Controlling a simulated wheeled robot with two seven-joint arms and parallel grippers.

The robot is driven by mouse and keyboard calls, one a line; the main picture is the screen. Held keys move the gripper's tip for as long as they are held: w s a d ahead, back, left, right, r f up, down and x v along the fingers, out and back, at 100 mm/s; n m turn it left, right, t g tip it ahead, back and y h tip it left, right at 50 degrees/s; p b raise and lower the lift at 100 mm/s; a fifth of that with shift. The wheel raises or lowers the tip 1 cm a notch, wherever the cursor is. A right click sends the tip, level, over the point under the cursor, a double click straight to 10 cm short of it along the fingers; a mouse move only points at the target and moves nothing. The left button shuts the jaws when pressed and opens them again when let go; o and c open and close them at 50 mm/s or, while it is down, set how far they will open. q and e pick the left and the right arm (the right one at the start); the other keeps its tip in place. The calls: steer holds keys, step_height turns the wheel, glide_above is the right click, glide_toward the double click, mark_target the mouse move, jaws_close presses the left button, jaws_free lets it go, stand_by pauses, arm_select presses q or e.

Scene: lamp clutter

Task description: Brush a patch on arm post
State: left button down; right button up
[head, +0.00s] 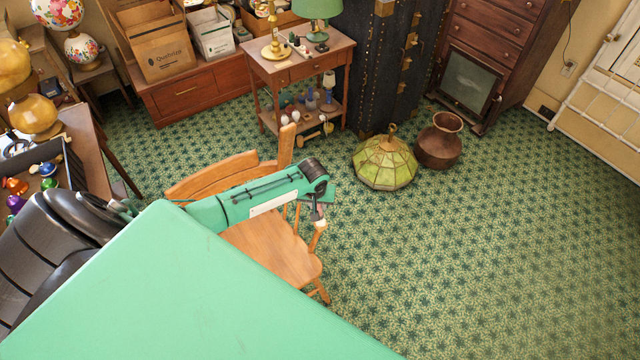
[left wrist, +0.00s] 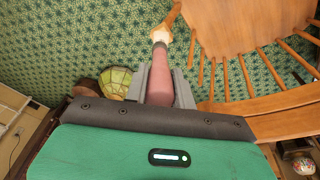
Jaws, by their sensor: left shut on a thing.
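A wooden spindle-back chair (head: 262,248) stands on the carpet, partly hidden behind my left arm. An arm post (head: 316,242) shows at its right front; it also shows at the top of the left wrist view (left wrist: 173,14). My left gripper (head: 318,204) is over this side of the chair. In the left wrist view its fingers are shut on the dull red handle of a brush (left wrist: 166,88). The brush's pale bristles point at the post and seem to meet it; I cannot tell whether they touch. No distinct patch can be made out. My right gripper is out of view.
A green glass lampshade (head: 385,162) and a brown metal pot (head: 439,140) sit on the floor beyond the chair. A small wooden table (head: 290,72) with lamps stands behind. A cluttered desk (head: 88,150) is at left. Carpet at right is clear.

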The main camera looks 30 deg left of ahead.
arm_select(q)
steer(key=shift+w+f, duration=0.1)
steer(key=shift+w+a+f+y+b, duration=0.2)
steer(key=shift+w+f+y+b, duration=0.1)
steer(key=shift+w+f+b, duration=0.7)
steer(key=shift+w+f, duration=0.1)
